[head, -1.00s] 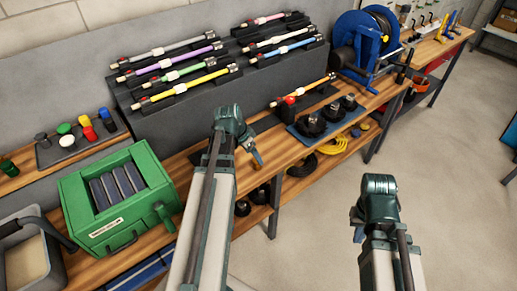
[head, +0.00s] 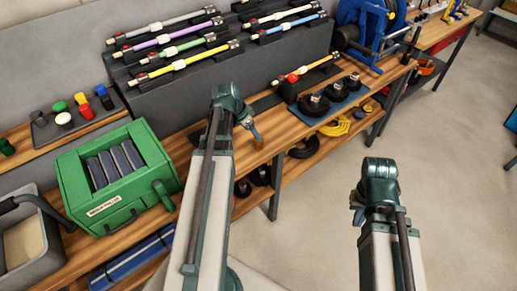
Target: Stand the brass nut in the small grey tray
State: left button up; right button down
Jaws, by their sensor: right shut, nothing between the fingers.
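I cannot make out the brass nut in the head view. A grey tray (head: 81,127) with coloured caps lies on the bench at the left, but I cannot tell if it is the small grey tray of the task. My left gripper (head: 254,130) is over the bench's front edge, right of the green box; its fingers are small and partly turned away, with a brownish patch at the tip that I cannot identify. My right gripper (head: 357,214) is over the bare floor, away from the bench, shut and empty, its fingers mostly hidden behind its wrist.
A green box (head: 150,153) stands on the bench at left, beside a grey bin (head: 45,268). Black round parts stand on a blue mat (head: 340,108). A blue reel (head: 375,55) is farther back.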

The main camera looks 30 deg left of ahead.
pick_arm(q)
jog(key=shift+b+x, duration=0.55)
jog(key=shift+x, duration=0.7)
pick_arm(e)
jog(key=shift+f, duration=1.1)
pick_arm(q)
jog(key=shift+f, duration=0.1)
pick_arm(e)
jog(key=shift+f, duration=0.1)
pick_arm(q)
jog(key=b+x, duration=0.5)
jog(key=shift+w+d, duration=0.1)
pick_arm(e)
notch_tip(320, 180, down, 4)
jog(key=shift+f, duration=0.25)
pick_arm(q)
grip_shut()
